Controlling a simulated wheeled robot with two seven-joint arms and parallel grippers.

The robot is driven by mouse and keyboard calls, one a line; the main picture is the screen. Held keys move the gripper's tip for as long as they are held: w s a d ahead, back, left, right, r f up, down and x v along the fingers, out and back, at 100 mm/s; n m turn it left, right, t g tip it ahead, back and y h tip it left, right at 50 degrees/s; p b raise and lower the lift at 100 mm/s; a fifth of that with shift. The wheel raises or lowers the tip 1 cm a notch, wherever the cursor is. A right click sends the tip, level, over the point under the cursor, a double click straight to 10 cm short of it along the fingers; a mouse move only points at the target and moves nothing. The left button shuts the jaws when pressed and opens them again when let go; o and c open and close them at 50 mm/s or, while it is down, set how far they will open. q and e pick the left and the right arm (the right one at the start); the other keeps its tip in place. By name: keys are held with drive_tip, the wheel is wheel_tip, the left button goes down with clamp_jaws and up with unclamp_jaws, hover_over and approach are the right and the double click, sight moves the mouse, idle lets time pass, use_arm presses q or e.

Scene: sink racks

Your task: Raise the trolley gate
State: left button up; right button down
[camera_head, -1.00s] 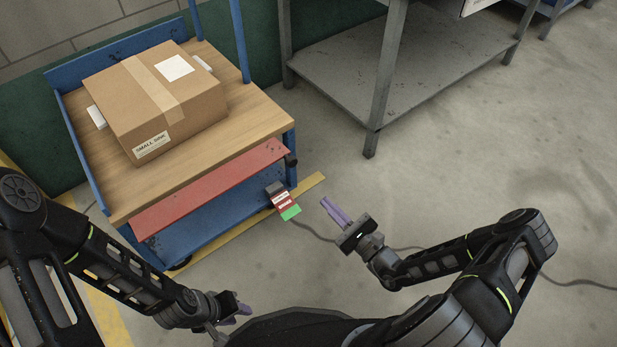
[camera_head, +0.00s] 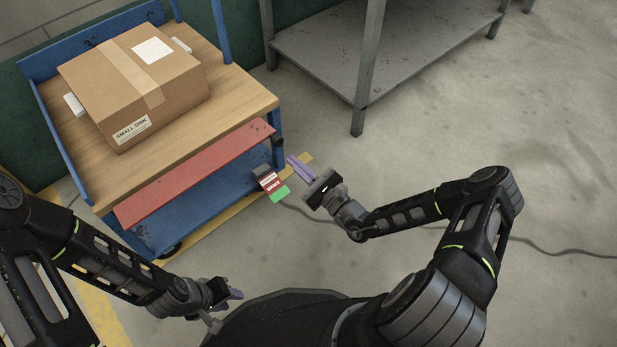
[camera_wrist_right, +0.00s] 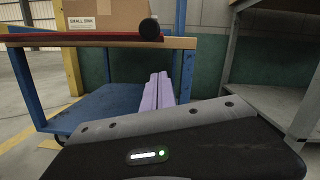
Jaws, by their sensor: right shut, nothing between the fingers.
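The trolley gate is a long red panel (camera_head: 195,175) hanging down along the near edge of the blue trolley (camera_head: 265,103). In the right wrist view the red gate (camera_wrist_right: 75,38) shows edge-on, with a dark round knob (camera_wrist_right: 149,29) at its right end. My right gripper (camera_head: 292,160) is shut and empty, just right of the gate's right end and apart from it. Its purple fingers (camera_wrist_right: 157,92) point toward the trolley in the wrist view. My left gripper (camera_head: 236,294) is low near my base, away from the gate; its finger gap is unclear.
A cardboard box (camera_head: 135,85) labelled SMALL SINK sits on the wooden deck. A red and green brake pedal or tag (camera_head: 271,183) sticks out at the trolley's near right corner. A grey metal table (camera_head: 365,75) stands behind on the right. The floor at right is clear except for a cable.

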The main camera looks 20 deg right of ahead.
drive_tip(key=r, duration=0.1)
drive_tip(key=a+r, duration=0.1)
drive_tip(key=w+r, duration=0.1)
drive_tip(key=r, duration=0.1)
drive_tip(key=shift+a, duration=0.35)
drive_tip(key=shift+r, duration=0.1)
